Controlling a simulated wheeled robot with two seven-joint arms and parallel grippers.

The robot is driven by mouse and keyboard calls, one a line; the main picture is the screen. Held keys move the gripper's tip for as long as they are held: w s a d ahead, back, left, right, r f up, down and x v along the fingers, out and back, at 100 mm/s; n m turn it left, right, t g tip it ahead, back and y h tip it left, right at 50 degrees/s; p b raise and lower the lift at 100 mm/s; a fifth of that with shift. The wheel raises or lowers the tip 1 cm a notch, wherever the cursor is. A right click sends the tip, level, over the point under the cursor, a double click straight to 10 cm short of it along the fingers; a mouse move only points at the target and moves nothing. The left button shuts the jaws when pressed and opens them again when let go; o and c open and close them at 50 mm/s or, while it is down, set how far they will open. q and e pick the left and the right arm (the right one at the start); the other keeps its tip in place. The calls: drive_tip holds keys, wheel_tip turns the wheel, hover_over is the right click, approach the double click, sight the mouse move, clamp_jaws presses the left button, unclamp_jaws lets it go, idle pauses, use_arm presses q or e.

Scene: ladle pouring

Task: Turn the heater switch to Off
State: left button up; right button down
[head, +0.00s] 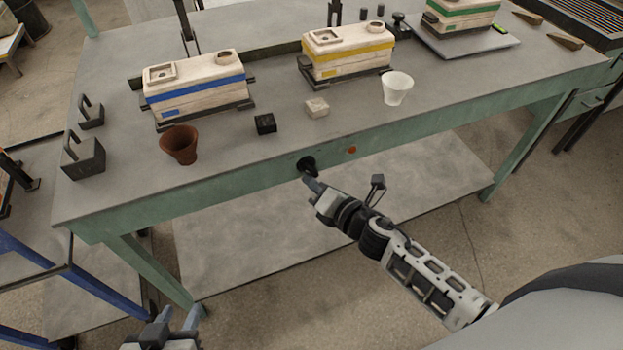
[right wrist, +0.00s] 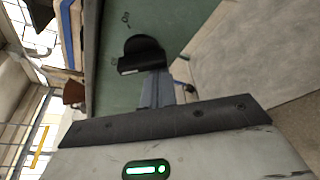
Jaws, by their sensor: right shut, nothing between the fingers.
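The heater switch is a black round knob (head: 307,166) on the green front edge of the workbench. My left gripper (head: 178,316) is open and empty, low at the bottom left.
A red round light (head: 352,149) is on the bench front right of the knob. On the bench (head: 225,180) stand a brown cup (head: 180,144), a white cup (head: 397,88), blue-banded (head: 196,87) and yellow-banded (head: 347,54) moulds, and dark weights (head: 84,157).

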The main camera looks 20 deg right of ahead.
use_arm(q)
drive_tip(key=shift+r, duration=0.25)
use_arm(e)
drive_tip(key=shift+d+n, duration=0.1)
drive_tip(key=shift+n, duration=0.3)
use_arm(q)
drive_tip(key=shift+a+p, duration=0.1)
drive_tip(key=shift+p, duration=0.2)
use_arm(e)
drive_tip(key=shift+h, duration=0.3)
use_arm(q)
drive_tip(key=shift+f, duration=0.2)
